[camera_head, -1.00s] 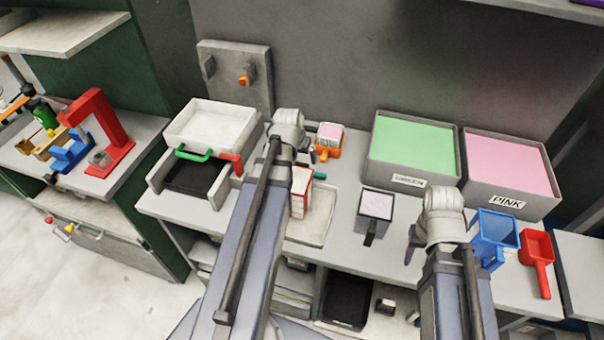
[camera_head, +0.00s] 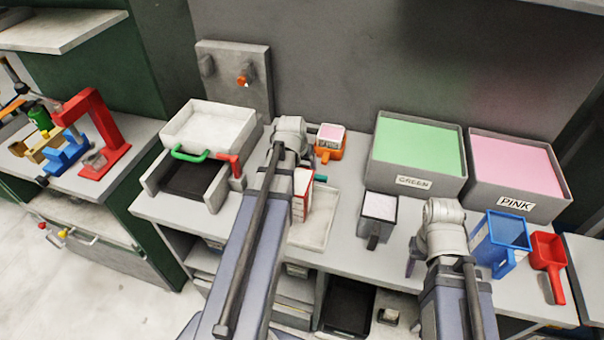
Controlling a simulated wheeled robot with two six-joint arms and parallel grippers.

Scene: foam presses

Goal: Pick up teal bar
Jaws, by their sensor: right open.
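The teal bar (camera_head: 320,178) shows only as a small teal end, just right of a red and white box (camera_head: 302,194) on the bench. Most of it is hidden or too small to make out. My left arm reaches over the bench to the left of that box. My left gripper is mostly hidden behind its own wrist, and its jaws cannot be made out. My right gripper (camera_head: 411,262) is open and empty over the front of the bench, right of the teal bar and apart from it.
A pale tray (camera_head: 318,243) lies in front of the box. An orange scoop (camera_head: 328,153) stands behind. Green (camera_head: 396,182) and pink (camera_head: 512,204) bins stand at the back right.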

